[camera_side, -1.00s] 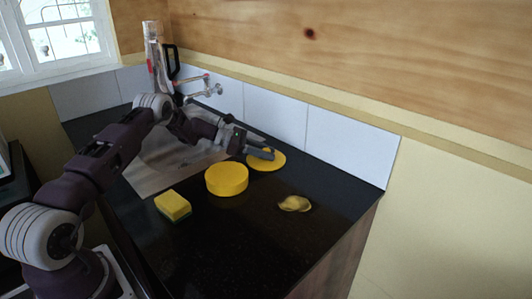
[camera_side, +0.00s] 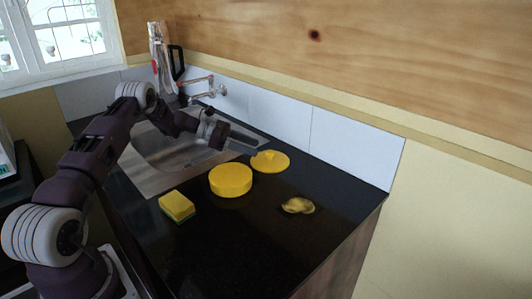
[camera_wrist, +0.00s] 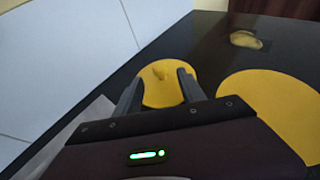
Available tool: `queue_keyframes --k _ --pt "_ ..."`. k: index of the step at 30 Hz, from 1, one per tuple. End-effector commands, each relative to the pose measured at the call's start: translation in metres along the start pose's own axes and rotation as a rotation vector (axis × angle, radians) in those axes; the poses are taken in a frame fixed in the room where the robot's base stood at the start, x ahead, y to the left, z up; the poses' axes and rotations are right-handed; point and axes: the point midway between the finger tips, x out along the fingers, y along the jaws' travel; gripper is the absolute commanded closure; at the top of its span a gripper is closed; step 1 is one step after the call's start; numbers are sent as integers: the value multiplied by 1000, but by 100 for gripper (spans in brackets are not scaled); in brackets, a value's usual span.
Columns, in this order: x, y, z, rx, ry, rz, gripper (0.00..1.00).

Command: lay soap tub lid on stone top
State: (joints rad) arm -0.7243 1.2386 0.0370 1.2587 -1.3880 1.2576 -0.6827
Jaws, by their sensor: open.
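The soap tub lid (camera_side: 271,163) is a flat yellow disc with a small knob. It lies flat, knob up, on the black stone top (camera_side: 330,185) near the tiled wall. The yellow round soap tub (camera_side: 230,179) stands beside it, towards the front left. My gripper (camera_side: 247,146) is open and empty, above and to the left of the lid, apart from its knob. In the wrist view the lid (camera_wrist: 165,94) shows between and beyond my gripper's fingers (camera_wrist: 160,78), which hide parts of its sides. The tub (camera_wrist: 268,108) is at the right there.
A yellow sponge (camera_side: 177,206) with a green underside lies front left of the tub. A crumpled yellowish item (camera_side: 297,205) lies to the right. The steel sink (camera_side: 170,153) and tap (camera_side: 205,87) are behind left. The front of the stone top is clear.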

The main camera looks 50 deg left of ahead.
Motion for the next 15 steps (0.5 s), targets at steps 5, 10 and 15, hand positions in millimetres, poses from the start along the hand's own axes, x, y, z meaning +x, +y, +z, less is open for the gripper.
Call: queue_keyframes --k 5,10,15 --pt "-37 0 0 0 -1 1 53" --pt "-47 0 0 -1 0 -1 53" --pt "-40 -19 34 99 48 -57 53"
